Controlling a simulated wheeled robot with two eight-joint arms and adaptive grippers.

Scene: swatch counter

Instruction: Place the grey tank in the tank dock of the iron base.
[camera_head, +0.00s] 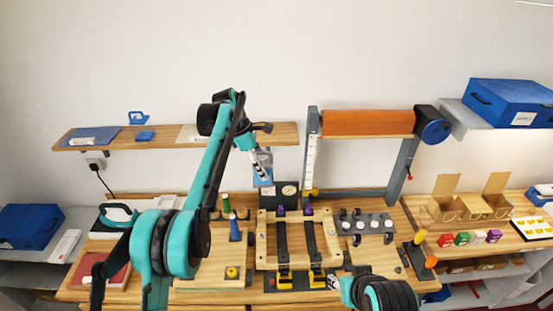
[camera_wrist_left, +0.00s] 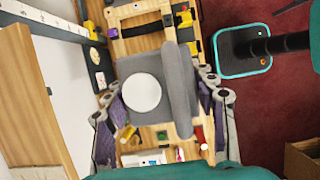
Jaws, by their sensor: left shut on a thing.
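The grey tank (camera_wrist_left: 178,70) is between the fingers of my left gripper (camera_wrist_left: 163,108) in the left wrist view, with a round white disc on its face. My left gripper (camera_head: 262,160) is shut on it and holds it up in front of the wall, above the back of the bench, in the head view. The tank (camera_head: 265,156) looks small there and partly covered by the gripper. A white unit with a dark part (camera_head: 100,224) stands at the left of the bench, partly behind my left arm; I cannot make out a dock on it. My right arm shows at the bottom, its gripper unclear.
A wooden frame with two dark straps (camera_head: 262,240) fills the bench middle. A dark panel with a dial (camera_head: 279,195) stands behind it. An orange roll (camera_head: 367,123) hangs at back right. A wooden shelf (camera_head: 170,136) is on the wall. Small bottles stand left of the frame.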

